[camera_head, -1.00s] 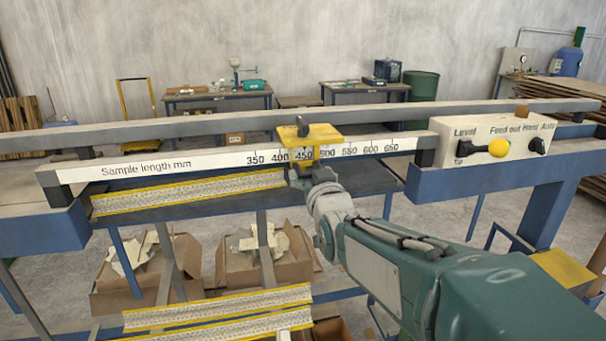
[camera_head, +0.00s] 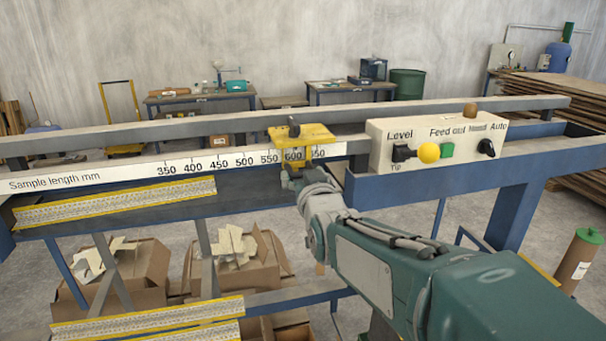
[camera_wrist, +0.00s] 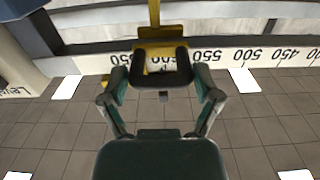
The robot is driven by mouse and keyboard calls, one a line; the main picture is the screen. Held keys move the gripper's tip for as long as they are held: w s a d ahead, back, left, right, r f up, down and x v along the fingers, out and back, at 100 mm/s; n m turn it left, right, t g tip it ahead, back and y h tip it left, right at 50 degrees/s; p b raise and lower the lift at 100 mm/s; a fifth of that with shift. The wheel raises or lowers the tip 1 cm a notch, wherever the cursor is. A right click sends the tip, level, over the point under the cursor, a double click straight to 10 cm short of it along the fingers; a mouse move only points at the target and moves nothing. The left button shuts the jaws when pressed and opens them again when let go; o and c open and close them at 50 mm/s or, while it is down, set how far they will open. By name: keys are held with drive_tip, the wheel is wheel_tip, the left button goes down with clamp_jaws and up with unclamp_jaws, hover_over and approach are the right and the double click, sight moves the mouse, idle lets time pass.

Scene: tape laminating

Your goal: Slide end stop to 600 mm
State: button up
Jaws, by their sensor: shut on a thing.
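The yellow end stop (camera_head: 303,137) sits on the rail over the white sample length scale (camera_head: 215,166) in the head view. Its lower tab covers part of the scale around the 600 mark, with the 600 digits showing at its face and 550 just to its left. My gripper (camera_head: 300,178) is below the stop at the scale's front and is shut on it. In the wrist view my gripper (camera_wrist: 163,88) has its two fingers around the yellow end stop (camera_wrist: 160,57). The wrist view shows 550, 500 and 450 to the right of the stop.
A white control box (camera_head: 435,145) with a yellow knob, green button and black switches stands right of the scale. Yellow-edged strips (camera_head: 115,203) lie left below the rail. Cardboard boxes (camera_head: 240,265) stand underneath.

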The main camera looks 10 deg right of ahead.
drive_tip(key=shift+a, duration=0.65)
drive_tip(key=o, duration=1.1)
drive_tip(key=shift+d, duration=0.8)
drive_tip(key=shift+s+a, duration=0.25)
drive_tip(key=shift+a, duration=0.2)
drive_tip(key=s, duration=1.1)
drive_tip(key=shift+s+d, duration=0.25)
drive_tip(key=shift+d, duration=0.05)
drive_tip(key=shift+f, duration=0.1)
